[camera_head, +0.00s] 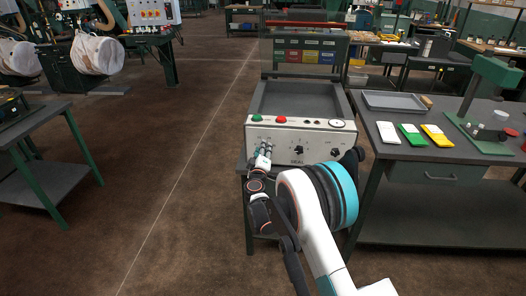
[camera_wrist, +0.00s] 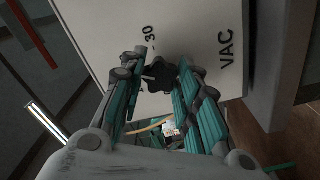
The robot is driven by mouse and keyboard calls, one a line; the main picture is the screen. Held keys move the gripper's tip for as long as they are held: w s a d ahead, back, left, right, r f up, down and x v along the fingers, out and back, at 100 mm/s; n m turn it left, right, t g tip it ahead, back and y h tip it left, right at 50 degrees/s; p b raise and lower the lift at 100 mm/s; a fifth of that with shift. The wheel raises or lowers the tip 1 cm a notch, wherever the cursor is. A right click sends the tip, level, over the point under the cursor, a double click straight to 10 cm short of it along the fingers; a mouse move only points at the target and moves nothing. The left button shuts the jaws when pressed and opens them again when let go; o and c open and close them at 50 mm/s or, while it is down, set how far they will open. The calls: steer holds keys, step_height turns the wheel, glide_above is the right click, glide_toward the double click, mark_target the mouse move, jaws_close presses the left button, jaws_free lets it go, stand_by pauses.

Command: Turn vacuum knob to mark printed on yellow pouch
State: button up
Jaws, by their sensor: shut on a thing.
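The vacuum knob (camera_wrist: 158,75) is a small black lobed knob on the pale front panel of the sealing machine, between the printed "30" and "VAC" in the wrist view. My gripper (camera_wrist: 157,80) is at the knob, with its fingers on either side and shut on it. In the head view my gripper (camera_head: 264,153) reaches the left part of the panel (camera_head: 275,135) and hides the knob. The yellow pouch (camera_head: 434,135) lies on the bench at the right. Its printed mark is too small to read.
Two more black knobs (camera_head: 299,150) show on the panel, with green (camera_head: 257,118) and red (camera_head: 281,119) buttons above. White (camera_head: 388,133) and green (camera_head: 412,134) pouches and a grey tray (camera_head: 395,102) lie on the right bench. Brown floor at the left is clear.

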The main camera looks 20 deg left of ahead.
steer(key=o, duration=1.1)
steer(key=shift+f, duration=0.1)
steer(key=shift+c, duration=0.2)
steer(key=shift+s, duration=0.15)
steer(key=v, duration=1.1)
steer(key=shift+s, duration=0.35)
